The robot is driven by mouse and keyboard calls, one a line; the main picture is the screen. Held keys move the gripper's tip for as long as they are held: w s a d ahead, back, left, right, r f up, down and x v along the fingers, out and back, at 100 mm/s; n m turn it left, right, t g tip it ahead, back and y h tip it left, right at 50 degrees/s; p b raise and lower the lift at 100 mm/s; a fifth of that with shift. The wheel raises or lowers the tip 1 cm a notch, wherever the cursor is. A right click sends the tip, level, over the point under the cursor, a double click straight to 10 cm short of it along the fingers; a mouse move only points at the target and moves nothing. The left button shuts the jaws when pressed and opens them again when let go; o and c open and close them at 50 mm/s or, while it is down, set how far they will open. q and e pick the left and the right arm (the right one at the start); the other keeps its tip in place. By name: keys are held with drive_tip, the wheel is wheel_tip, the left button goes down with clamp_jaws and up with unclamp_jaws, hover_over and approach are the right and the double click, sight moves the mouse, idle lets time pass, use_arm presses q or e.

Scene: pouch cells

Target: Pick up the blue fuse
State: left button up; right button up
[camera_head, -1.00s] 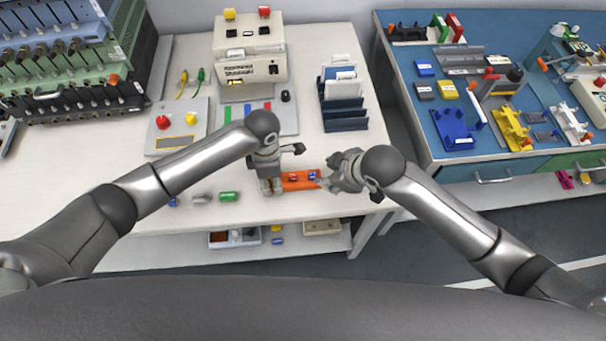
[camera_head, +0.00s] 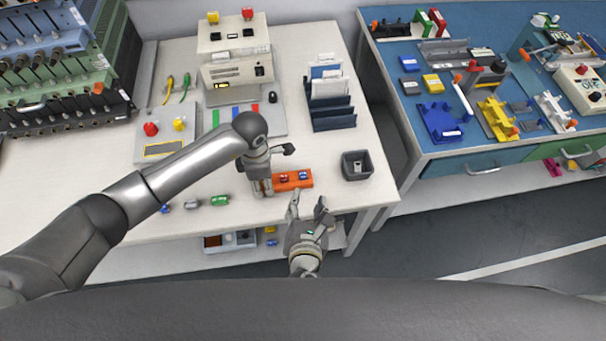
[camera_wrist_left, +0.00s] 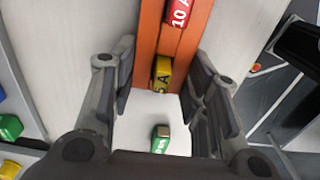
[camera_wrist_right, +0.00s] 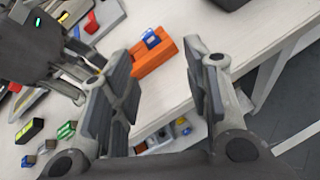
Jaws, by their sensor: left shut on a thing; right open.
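An orange block (camera_head: 293,186) lies near the table's front edge. A blue fuse (camera_head: 304,175) and a red fuse (camera_head: 284,178) sit in it; the blue one also shows in the right wrist view (camera_wrist_right: 151,39). My left gripper (camera_head: 262,188) is shut on the block's left end. The left wrist view shows the block (camera_wrist_left: 149,30) between its fingers, with a yellow fuse (camera_wrist_left: 162,76) there and the red fuse (camera_wrist_left: 179,16) beyond. My right gripper (camera_head: 308,208) is open and empty, in front of the block and apart from the blue fuse.
A green fuse (camera_head: 220,200), a grey piece (camera_head: 192,204) and a blue piece (camera_head: 165,208) lie left on the white table. A dark bin (camera_head: 357,165) stands right of the block, with free table between. A blue slotted rack (camera_head: 332,118) stands behind.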

drive_tip(key=s+a+r+n+t, duration=0.1)
drive_tip(key=s+a+r+n, duration=0.1)
drive_tip(key=n, duration=0.1)
approach(304, 176)
drive_tip(key=w, duration=0.3)
drive_tip(key=shift+a+n, duration=0.3)
drive_tip(key=shift+a, duration=0.05)
drive_tip(key=shift+d+f+x, duration=0.15)
drive_tip(key=shift+x, duration=1.25)
drive_tip(key=shift+d+f+x, duration=0.1)
drive_tip(key=shift+f+x, duration=0.05)
drive_tip(key=shift+x, duration=1.2)
drive_tip(key=shift+s, duration=0.1)
drive_tip(key=shift+f, duration=0.1)
